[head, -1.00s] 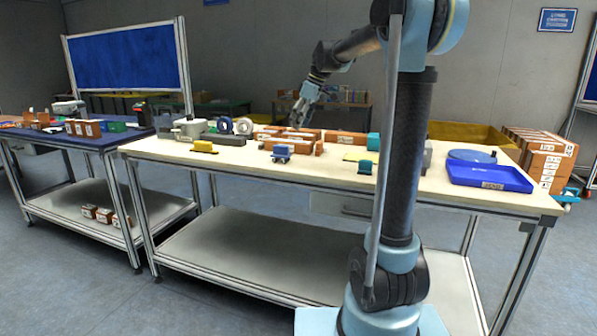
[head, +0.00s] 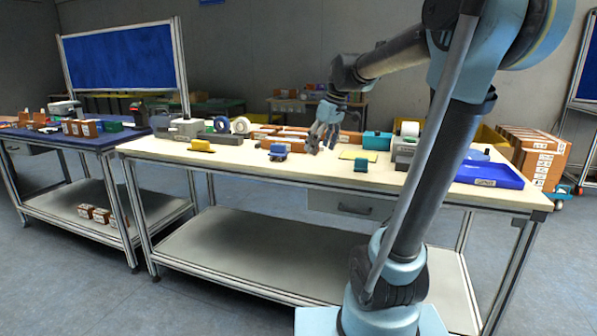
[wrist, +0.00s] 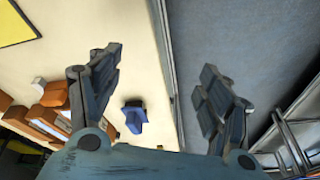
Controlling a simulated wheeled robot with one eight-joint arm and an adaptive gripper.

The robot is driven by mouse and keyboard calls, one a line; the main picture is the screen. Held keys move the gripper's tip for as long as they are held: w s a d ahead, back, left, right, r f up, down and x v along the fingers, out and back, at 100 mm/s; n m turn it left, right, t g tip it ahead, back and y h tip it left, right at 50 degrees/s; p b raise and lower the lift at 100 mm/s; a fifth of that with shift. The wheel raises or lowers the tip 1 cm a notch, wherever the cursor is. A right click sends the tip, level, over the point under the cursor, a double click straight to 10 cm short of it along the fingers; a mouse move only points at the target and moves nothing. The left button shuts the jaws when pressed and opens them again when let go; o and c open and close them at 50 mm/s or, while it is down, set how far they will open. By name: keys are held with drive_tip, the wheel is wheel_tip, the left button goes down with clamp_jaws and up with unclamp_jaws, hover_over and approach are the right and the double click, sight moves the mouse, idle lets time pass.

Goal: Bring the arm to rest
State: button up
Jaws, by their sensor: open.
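My gripper (head: 326,138) hangs over the cream-topped table (head: 240,156) in the head view, above its middle near the brown boxes. In the wrist view my gripper (wrist: 160,95) is open, its two fingers wide apart with nothing between them. One finger is over the tabletop and the other over the floor beyond the table edge. A small blue item (wrist: 134,116) lies on the tabletop beside the left finger, apart from it. My arm rises from its base in front of the table and bends back and down to the left.
A blue tray (head: 490,181) and stacked brown cartons (head: 535,155) are at the right. Brown boxes (head: 292,133), a teal box (head: 377,140) and a yellow item (head: 201,145) stand on the table. A blue-topped table (head: 60,141) is at the left. The table's front left is clear.

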drive_tip(key=s+d+f+m+h, duration=0.1)
drive_tip(key=s+d+f+m, duration=0.3)
drive_tip(key=s+f, duration=0.7)
drive_tip(key=s+d+f+m+h, duration=0.1)
drive_tip(key=s+d+f+m, duration=0.4)
drive_tip(key=s+f, duration=0.6)
drive_tip(key=s+d, duration=0.2)
drive_tip(key=s, duration=0.1)
drive_tip(key=shift+d+h, duration=0.25)
drive_tip(key=shift+h, duration=0.15)
drive_tip(key=shift+f, duration=0.1)
drive_tip(key=shift+w+f, duration=0.2)
drive_tip(key=shift+w, duration=0.2)
